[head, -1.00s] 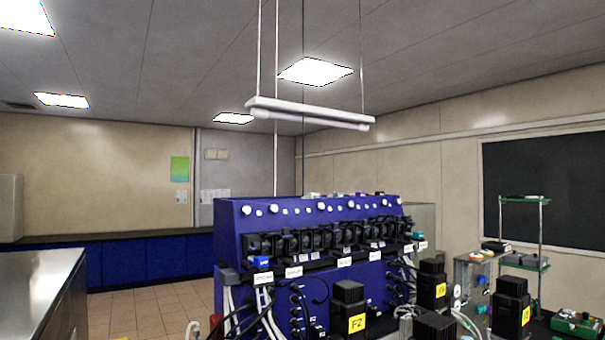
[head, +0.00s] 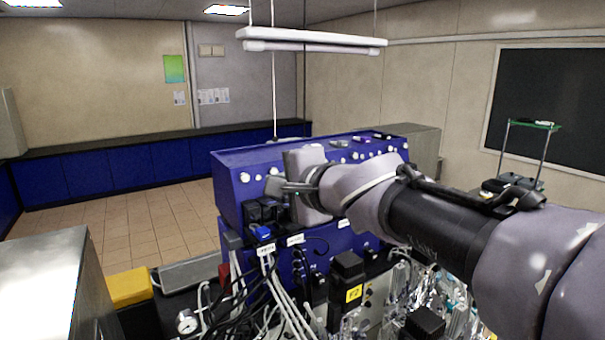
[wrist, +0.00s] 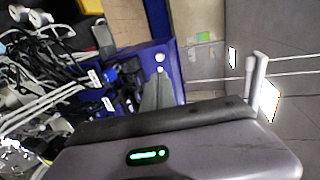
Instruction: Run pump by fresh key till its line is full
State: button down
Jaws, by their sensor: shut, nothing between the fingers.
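The blue bioreactor control unit (head: 228,175) stands in the middle of the head view, with white round knobs or keys (head: 244,178) along its upper face. Black pump heads (head: 262,213) sit below them, and most of the row is hidden behind my arm. My gripper (head: 287,187) is shut and empty, pointing left in front of the unit's upper left part. I cannot tell whether it touches a key. In the wrist view, the gripper's grey finger (wrist: 152,92) shows beside the blue face and two white keys (wrist: 160,58). Key lettering and the pump line's filling are unreadable.
Cables and tubing (head: 275,290) crowd the front below the unit. A black motor block with a yellow label (head: 354,293) stands there. A steel bench (head: 45,275) is at left, with a yellow box (head: 130,286) nearby. The tiled floor behind is clear.

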aim_at(245, 178)
jog(key=p+x, duration=0.2)
jog(key=x, duration=1.2)
jog(key=shift+p, duration=0.4)
